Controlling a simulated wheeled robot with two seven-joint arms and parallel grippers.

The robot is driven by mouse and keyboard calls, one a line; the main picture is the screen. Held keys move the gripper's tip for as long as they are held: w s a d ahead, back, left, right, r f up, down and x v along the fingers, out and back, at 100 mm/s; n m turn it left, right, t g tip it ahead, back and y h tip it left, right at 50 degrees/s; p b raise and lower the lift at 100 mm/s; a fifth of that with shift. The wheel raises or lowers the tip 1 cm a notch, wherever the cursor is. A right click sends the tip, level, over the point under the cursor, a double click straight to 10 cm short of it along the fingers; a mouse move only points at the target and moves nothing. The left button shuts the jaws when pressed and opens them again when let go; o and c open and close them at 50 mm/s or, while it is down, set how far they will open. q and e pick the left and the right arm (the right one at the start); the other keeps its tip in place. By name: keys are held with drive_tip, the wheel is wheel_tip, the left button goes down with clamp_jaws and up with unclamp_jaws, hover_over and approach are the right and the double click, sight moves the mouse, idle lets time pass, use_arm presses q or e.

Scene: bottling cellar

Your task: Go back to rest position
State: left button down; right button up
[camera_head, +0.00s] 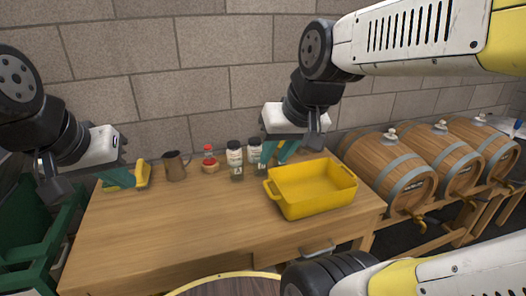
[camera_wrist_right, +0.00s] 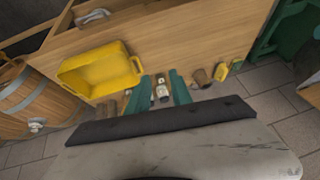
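My left gripper (camera_head: 118,178) is above the left end of the wooden table. Its teal fingers overlap in the head view, so its opening is unclear. My right gripper (camera_head: 279,152) hangs over the back of the table, beside the yellow tub (camera_head: 312,205). In the right wrist view its two teal fingers (camera_wrist_right: 160,92) are apart, with nothing seen held between them. The table and bottles show beyond them.
On the table (camera_head: 185,235) stand a brown jug (camera_head: 175,166), a red-capped bottle (camera_head: 209,155) and dark-capped jars (camera_head: 235,158). Barrels (camera_head: 395,172) line the right. The table's front left is clear.

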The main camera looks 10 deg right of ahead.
drive_tip(key=shift+s+a+r+t, duration=0.1)
drive_tip(key=shift+s+a+t, duration=0.1)
drive_tip(key=shift+s, duration=0.35)
drive_tip(key=shift+s+a+t, duration=0.1)
drive_tip(key=shift+s+a, duration=0.05)
drive_tip(key=shift+s, duration=0.35)
